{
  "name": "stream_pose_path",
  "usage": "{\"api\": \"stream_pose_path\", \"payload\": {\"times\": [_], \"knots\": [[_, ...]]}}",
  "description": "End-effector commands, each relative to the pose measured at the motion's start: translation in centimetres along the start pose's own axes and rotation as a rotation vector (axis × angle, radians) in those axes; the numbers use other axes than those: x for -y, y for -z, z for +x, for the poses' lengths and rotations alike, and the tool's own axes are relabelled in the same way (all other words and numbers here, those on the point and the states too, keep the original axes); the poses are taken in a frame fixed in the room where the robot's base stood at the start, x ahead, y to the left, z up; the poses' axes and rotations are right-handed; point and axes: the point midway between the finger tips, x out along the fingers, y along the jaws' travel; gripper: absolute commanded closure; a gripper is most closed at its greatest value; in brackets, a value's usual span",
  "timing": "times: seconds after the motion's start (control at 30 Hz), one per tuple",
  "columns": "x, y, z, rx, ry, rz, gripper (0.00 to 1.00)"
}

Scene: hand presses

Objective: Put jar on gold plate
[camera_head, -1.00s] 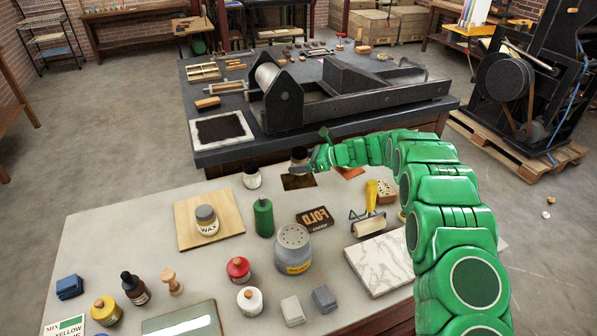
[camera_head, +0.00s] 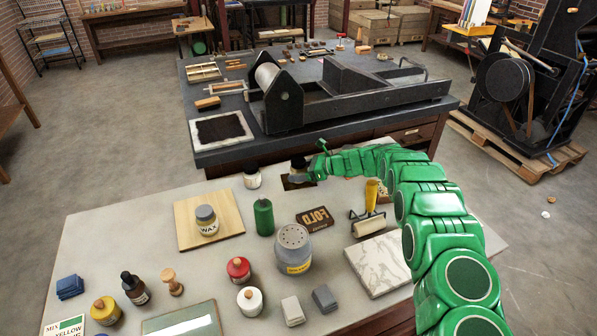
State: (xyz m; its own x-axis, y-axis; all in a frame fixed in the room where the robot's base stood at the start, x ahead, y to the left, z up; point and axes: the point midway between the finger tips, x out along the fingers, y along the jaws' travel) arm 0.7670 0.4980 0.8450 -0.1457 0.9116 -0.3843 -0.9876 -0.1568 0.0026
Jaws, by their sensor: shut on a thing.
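My gripper (camera_head: 313,172) is at the far edge of the pale table, reaching in from the right. It is shut on a small dark-lidded jar (camera_head: 298,166), which looks upright. The jar is over a flat gold-brown plate (camera_head: 291,185) and hides much of it. I cannot tell whether the jar's base touches the plate.
My green arm covers the table's right side. A wax jar (camera_head: 207,220) sits on a wooden board (camera_head: 184,238). A press table (camera_head: 225,157) lies beyond.

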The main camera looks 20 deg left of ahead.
Motion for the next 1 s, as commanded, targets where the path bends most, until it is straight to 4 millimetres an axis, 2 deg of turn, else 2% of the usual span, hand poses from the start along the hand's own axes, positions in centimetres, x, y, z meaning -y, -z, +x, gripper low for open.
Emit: {"api": "stream_pose_path", "payload": {"times": [0.33, 0.37, 0.5, 0.87, 1.0], "knots": [[0.0, 0.1, 0.1, 0.001, 0.000, -0.001, 0.70], [0.0, 0.1, 0.1, 0.001, -0.001, -0.001, 0.28], [0.0, 0.1, 0.1, 0.001, 0.000, -0.001, 0.06], [0.0, -0.1, -0.1, 0.001, 0.000, -0.002, 0.05], [0.1, -0.2, -1.4, 0.001, 0.001, -0.002, 0.05]]}}
